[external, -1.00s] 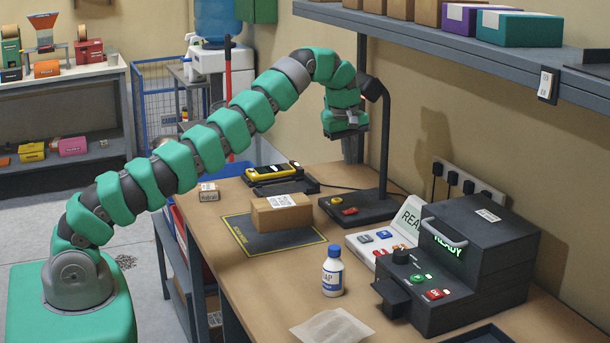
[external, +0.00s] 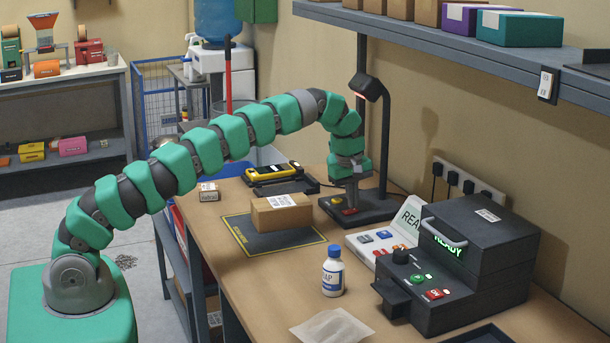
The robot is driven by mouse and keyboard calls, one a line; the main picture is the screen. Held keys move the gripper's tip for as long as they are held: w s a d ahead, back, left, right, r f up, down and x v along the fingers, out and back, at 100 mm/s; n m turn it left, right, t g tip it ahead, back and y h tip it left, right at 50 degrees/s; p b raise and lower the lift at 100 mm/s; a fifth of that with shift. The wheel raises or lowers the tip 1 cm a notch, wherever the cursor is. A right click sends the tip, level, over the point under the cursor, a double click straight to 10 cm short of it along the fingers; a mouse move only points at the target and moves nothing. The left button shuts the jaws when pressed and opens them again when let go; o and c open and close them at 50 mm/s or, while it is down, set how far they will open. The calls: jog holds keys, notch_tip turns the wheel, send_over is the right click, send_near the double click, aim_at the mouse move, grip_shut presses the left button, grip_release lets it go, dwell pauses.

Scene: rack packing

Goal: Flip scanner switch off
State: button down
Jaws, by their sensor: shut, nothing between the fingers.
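The scanner stand (external: 384,140) rises from a black base (external: 375,211) on the bench, with its hooded head (external: 368,87) glowing reddish underneath. A yellow button (external: 337,200) and a red switch (external: 349,212) sit on the base. My gripper (external: 351,203) is shut and empty, pointing down at the base, with its tips right at the red switch and partly covering it. I cannot tell whether the tips touch the switch or which way it is set.
A cardboard box (external: 282,212) lies on a dark mat (external: 240,234) left of the scanner base. A yellow handheld device (external: 272,172) sits in a cradle behind. A control panel (external: 365,243) and black printer-like machine (external: 480,255) stand to the right. A white bottle (external: 332,272) stands in front.

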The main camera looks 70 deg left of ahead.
jog(key=shift+f, duration=0.3)
jog(key=shift+f, duration=0.2)
dwell(0.4)
jog(key=shift+s+b, duration=0.45)
jog(key=shift+s, duration=0.3)
jog(key=shift+r, duration=0.1)
notch_tip(320, 180, up, 14)
jog(key=s+p, duration=0.1)
jog(key=shift+s, duration=0.3)
dwell(0.4)
